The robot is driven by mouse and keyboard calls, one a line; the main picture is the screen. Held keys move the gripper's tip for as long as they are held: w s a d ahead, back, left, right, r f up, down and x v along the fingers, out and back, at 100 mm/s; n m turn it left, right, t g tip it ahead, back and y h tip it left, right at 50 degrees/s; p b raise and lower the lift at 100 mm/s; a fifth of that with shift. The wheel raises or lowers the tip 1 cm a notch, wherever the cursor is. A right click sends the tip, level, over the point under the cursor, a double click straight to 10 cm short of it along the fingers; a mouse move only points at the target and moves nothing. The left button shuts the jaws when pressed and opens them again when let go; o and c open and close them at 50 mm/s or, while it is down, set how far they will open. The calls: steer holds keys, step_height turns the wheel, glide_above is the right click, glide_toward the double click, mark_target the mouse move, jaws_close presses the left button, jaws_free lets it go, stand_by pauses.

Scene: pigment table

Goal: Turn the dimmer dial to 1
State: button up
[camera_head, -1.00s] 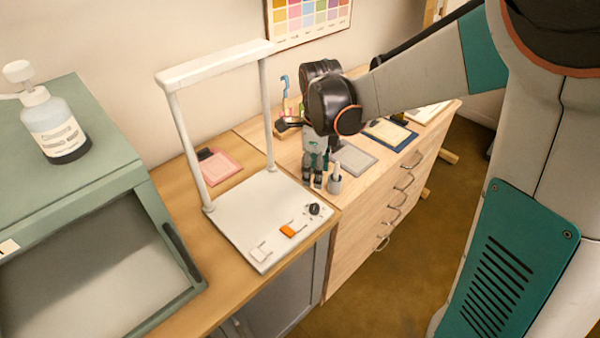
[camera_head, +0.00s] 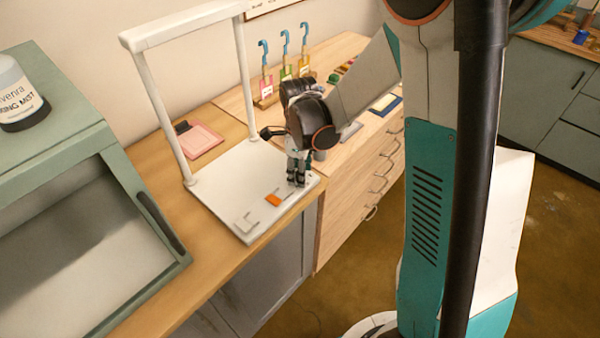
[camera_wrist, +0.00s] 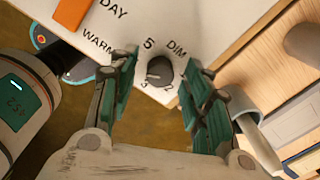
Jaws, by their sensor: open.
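The dimmer dial (camera_wrist: 160,71) is a small dark round knob near the corner of the white lamp base. In the wrist view it lies between the open fingers of my gripper (camera_wrist: 161,66), one on each side, with no clear contact seen. "DIM" and a "5", and what look like a "3" and a "2", are printed around it. I cannot tell which number the dial points to. In the head view my gripper (camera_head: 296,182) points down over the base's right corner and hides the dial. The white lamp base (camera_head: 215,192) carries an upright frame.
An orange switch (camera_head: 273,199) and a white switch (camera_head: 246,222) sit beside the dial on the base. A grey-green cabinet (camera_head: 95,150) stands left, with a bottle (camera_head: 20,95) on top. A pink pad (camera_head: 195,142) lies behind. Tagged hooks (camera_head: 285,60) stand on the drawer unit.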

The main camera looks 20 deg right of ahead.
steer(key=shift+f, duration=0.15)
steer(key=shift+c, duration=0.3)
jaws_close()
